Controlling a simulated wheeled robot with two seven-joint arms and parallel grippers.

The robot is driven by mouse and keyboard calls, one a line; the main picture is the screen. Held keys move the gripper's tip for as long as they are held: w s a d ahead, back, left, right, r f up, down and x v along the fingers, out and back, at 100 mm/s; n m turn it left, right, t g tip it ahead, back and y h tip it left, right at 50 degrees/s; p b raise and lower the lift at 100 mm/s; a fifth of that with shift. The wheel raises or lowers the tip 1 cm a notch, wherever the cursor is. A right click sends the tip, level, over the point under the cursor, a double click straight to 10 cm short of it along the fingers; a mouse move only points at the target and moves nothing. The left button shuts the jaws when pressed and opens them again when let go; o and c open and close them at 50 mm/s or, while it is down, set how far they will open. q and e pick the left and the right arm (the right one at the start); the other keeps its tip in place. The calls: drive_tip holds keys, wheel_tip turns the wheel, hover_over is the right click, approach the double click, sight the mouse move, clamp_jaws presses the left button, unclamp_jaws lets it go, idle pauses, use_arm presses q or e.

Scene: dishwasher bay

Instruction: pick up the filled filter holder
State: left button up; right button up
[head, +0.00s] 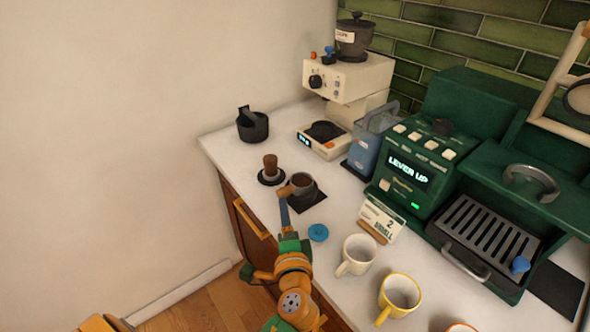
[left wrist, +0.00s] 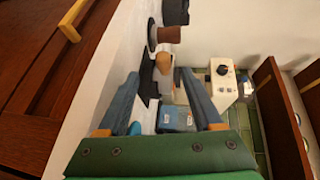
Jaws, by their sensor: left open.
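The filter holder (head: 303,182) stands on a black mat (head: 309,201) on the white counter, with brown grounds showing in its round dark basket. Its short wooden handle (head: 285,190) points toward the counter's front edge; the handle also shows in the left wrist view (left wrist: 166,60). My left gripper (head: 284,203) is at the handle's near end in the head view. In the left wrist view its two blue-grey fingers (left wrist: 160,76) are apart, with the handle beyond and between their tips; I cannot tell whether they touch it. My right gripper is not in view.
A tamper (head: 270,165) and a black knock box (head: 252,126) stand behind to the left. A scale (head: 323,140), blue container (head: 369,140) and green machine (head: 415,168) reading "LEVER UP" are behind. A blue disc (head: 318,232), sign (head: 381,218) and mugs (head: 358,254) stand to the right.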

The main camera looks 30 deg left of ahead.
sight(282, 194)
use_arm(q)
drive_tip(key=shift+w+a, duration=0.3)
drive_tip(key=shift+w, duration=0.15)
drive_tip(key=shift+w+a+r+p, duration=0.15)
drive_tip(key=shift+w+p, duration=0.1)
drive_tip(key=shift+p, duration=0.1)
drive_tip(key=shift+w+a+r+p, duration=0.2)
drive_tip(key=shift+w+a+p, duration=0.35)
drive_tip(key=shift+w+p, duration=0.1)
drive_tip(key=x, duration=0.2)
drive_tip(key=shift+w+a+f, duration=0.2)
drive_tip(key=shift+f, duration=0.1)
drive_tip(key=shift+w+a+f, duration=0.2)
drive_tip(key=shift+w+f, duration=0.05)
drive_tip(key=shift+s+d+r, duration=0.15)
drive_tip(key=shift+s+r, duration=0.05)
drive_tip(key=c, duration=0.9)
clamp_jaws()
